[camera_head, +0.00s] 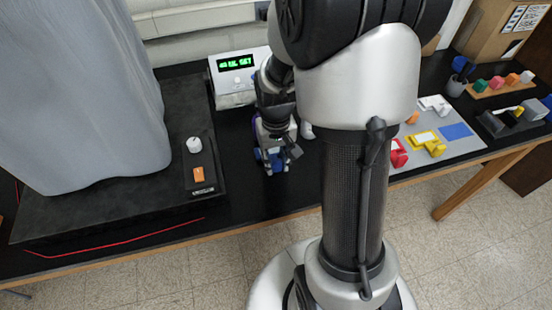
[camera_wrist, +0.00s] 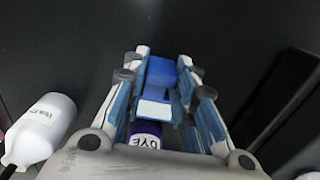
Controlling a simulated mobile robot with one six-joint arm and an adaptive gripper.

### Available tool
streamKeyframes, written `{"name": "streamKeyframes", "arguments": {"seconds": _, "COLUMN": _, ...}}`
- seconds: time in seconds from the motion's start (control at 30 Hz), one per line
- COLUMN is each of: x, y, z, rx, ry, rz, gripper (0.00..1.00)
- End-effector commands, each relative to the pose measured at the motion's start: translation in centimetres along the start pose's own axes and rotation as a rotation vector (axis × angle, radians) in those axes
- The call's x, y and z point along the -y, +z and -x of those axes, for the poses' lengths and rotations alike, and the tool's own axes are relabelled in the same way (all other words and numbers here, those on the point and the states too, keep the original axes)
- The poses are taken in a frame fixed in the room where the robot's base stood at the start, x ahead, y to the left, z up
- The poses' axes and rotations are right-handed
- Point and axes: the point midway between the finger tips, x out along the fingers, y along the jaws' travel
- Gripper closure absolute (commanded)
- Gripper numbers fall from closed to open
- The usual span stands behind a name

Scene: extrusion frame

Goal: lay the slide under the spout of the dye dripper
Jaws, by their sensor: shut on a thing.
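My gripper (camera_head: 275,165) is low over the black bench, left of my column in the head view. In the wrist view my gripper (camera_wrist: 160,80) has its two blue-padded fingers closed on a blue piece with a pale end (camera_wrist: 158,85), which I take for the slide. A purple bottle with a white label reading DYE (camera_wrist: 145,135) shows between the finger bases, partly hidden by the gripper; I take it for the dye dripper. Its spout is hidden, and I cannot tell how the held piece lies relative to it.
A white wash bottle (camera_wrist: 40,128) lies left of the gripper in the wrist view. A box with a green display (camera_head: 236,75) stands behind. A black pad (camera_head: 200,162) bears white and orange parts. A grey mat (camera_head: 455,132) with coloured pieces lies right.

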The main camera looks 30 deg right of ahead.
Motion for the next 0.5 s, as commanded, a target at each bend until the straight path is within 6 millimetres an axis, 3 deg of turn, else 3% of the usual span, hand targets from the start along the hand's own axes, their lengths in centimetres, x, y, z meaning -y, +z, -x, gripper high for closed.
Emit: {"name": "streamKeyframes", "arguments": {"seconds": 0.5, "x": 0.00, "y": -0.01, "z": -0.47, "rx": 0.000, "ry": 0.000, "rz": 0.000, "gripper": 1.00}}
